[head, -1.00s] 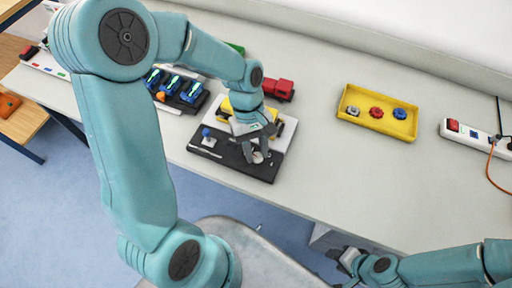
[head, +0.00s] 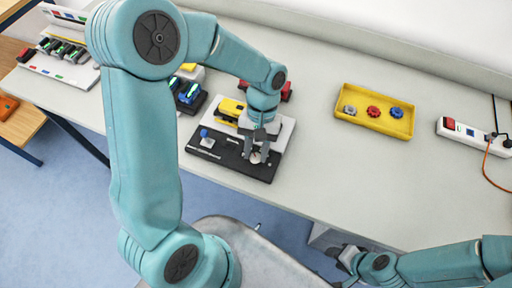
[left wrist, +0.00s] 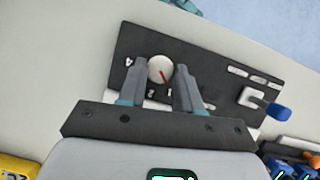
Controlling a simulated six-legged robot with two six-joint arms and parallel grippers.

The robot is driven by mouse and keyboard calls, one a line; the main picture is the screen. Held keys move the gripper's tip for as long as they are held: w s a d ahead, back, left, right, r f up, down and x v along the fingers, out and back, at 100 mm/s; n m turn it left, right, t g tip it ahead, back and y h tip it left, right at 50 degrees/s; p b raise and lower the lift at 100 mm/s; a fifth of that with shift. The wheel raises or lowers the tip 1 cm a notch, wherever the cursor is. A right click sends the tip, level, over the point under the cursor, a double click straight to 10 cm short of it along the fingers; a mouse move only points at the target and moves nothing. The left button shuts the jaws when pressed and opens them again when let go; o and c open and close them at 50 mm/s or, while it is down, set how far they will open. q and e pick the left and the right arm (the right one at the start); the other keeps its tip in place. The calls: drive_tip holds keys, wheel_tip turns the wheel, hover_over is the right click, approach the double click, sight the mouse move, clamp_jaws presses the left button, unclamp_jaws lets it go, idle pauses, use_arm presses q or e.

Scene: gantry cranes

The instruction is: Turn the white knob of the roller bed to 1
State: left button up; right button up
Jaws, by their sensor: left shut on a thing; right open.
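The white knob (left wrist: 160,69) with a red pointer line sits on the black front panel (left wrist: 212,62) of the roller bed. My left gripper (left wrist: 166,78) has one finger on each side of the knob and is shut on it. In the head view the knob (head: 255,158) is partly hidden by the left gripper (head: 257,150). A blue-tipped lever (left wrist: 278,112) sits on the same panel. My right gripper (head: 347,258) is open and empty at the lower right, away from the panel.
A yellow tray (head: 352,122) with several small knobs lies right of the panel. A white power strip (head: 463,137) with an orange cable is at the far right. Blue-topped switches (head: 187,94) stand left of the panel. The table between the panel and tray is clear.

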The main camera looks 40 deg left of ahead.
use_arm(q)
drive_tip(key=shift+w+r+m, duration=0.1)
drive_tip(key=shift+m, duration=0.3)
drive_tip(key=o, duration=1)
drive_tip(key=shift+o, duration=0.2)
drive_tip(key=v, duration=1.6)
drive_tip(key=shift+d+r, duration=0.2)
drive_tip(key=shift+d, duration=0.05)
